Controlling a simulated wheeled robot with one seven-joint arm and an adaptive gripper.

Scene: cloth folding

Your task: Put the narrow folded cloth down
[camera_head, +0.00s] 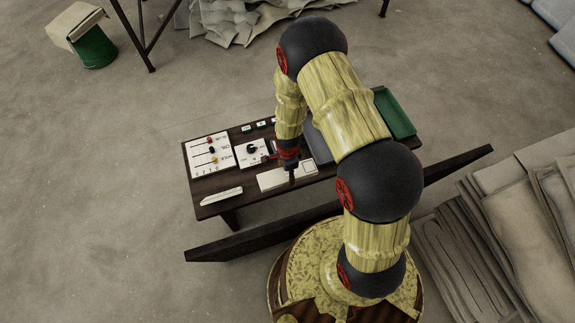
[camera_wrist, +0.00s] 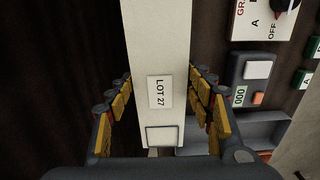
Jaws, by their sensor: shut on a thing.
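The narrow folded cloth is a pale flat strip (camera_head: 272,180) near the front of the dark table (camera_head: 240,187). In the wrist view the cloth (camera_wrist: 155,45) runs up the middle, with a label reading LOT 27 and an outlined square at its near end. My gripper (camera_head: 291,176) points down over the cloth in the head view. In the wrist view my gripper (camera_wrist: 158,100) has its yellow-padded fingers on both sides of the strip, shut on it. Whether the cloth touches the tabletop cannot be told.
A white panel with coloured knobs (camera_head: 211,151) and a dial panel (camera_head: 251,152) stand left of the gripper. A grey counter box (camera_wrist: 251,83) and grey tray (camera_wrist: 225,132) lie close beside the cloth. A green tray (camera_head: 397,113) is at the right. A small white piece (camera_head: 221,196) lies front left.

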